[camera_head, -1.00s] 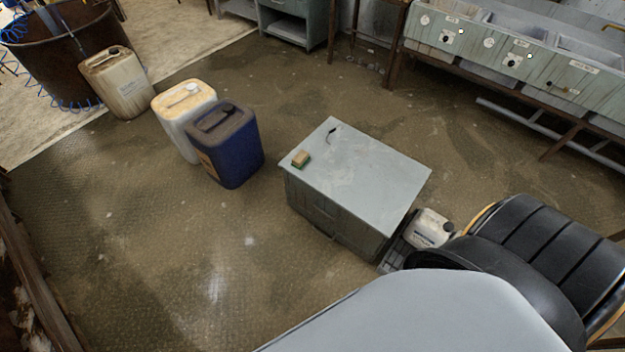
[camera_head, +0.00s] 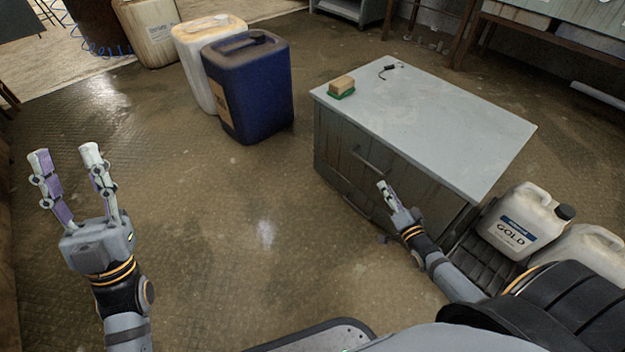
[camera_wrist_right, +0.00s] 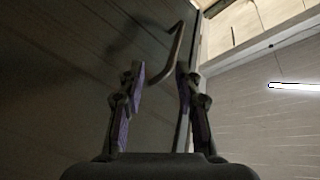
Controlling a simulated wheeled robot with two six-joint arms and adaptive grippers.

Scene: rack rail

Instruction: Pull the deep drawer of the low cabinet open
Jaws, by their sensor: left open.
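The low cabinet (camera_head: 440,112) has a pale grey top and stands right of centre in the head view. Its worn front faces lower left, and its drawer fronts look closed. A bar handle (camera_head: 367,160) shows on the upper part of the front. My right gripper (camera_head: 386,186) is close in front of the cabinet front. In the right wrist view its fingers (camera_wrist_right: 160,76) are apart, with a bent bar handle (camera_wrist_right: 174,48) just beyond and between the tips. I cannot tell which drawer that handle belongs to, or whether they touch. My left gripper (camera_head: 66,152) is open and empty over the floor at left.
A sponge (camera_head: 342,86) and a small dark item (camera_head: 390,70) lie on the cabinet top. A blue canister (camera_head: 250,90) and a white canister (camera_head: 196,70) stand left of the cabinet. A GOLD jug (camera_head: 522,222) stands at its right. The floor before the front is clear.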

